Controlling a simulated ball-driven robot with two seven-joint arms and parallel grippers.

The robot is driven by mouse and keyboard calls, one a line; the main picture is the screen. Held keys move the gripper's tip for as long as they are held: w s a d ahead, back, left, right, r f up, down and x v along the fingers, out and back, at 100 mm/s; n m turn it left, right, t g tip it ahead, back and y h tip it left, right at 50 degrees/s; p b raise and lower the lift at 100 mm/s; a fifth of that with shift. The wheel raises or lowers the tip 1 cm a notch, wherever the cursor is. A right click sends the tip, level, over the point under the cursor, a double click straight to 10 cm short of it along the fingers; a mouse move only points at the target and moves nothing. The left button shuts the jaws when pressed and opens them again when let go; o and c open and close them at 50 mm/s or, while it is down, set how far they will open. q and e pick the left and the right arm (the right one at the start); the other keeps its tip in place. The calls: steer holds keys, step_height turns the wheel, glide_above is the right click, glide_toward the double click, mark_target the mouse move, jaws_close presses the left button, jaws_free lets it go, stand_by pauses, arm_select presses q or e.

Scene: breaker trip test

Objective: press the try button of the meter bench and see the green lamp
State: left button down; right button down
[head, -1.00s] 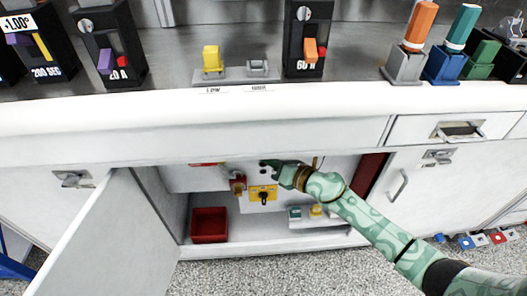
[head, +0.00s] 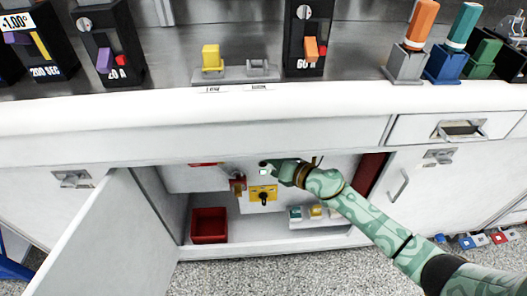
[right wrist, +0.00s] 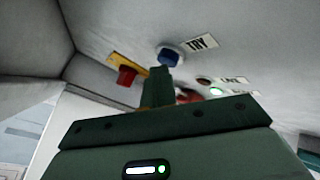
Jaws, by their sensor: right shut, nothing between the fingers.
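The try button is a blue button in a pale collar (right wrist: 170,54), beside the TRY label (right wrist: 202,43) in the right wrist view. My right gripper (right wrist: 158,73) is shut and empty; its fingertips overlap the button's lower edge and look to be at or against it. In the head view the right gripper (head: 270,164) reaches into the open cabinet at the panel, hiding the button. A green lamp (right wrist: 215,91) glows on the panel; a bright greenish spot also shows in the head view (head: 263,172). A dark lamp (right wrist: 203,80) sits next to it. My left gripper is not in view.
The cabinet door (head: 95,235) stands open at the left. A red bin (head: 209,225) sits on the cabinet floor. A yellow plate with a black switch (head: 263,196) is below my gripper. The worktop edge (head: 200,125) overhangs the opening.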

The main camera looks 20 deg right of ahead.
arm_select(q)
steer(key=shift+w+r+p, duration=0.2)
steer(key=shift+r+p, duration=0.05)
steer(key=shift+p, duration=0.05)
arm_select(e)
steer(key=shift+s+a, duration=0.25)
steer(key=shift+s, duration=0.6)
arm_select(q)
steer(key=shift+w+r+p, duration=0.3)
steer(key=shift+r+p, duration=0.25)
steer(key=shift+p, duration=0.15)
arm_select(e)
steer(key=s, duration=0.2)
steer(key=s+a, duration=0.1)
steer(key=s, duration=0.1)
steer(key=shift+s+a, duration=0.2)
steer(key=shift+s, duration=0.2)
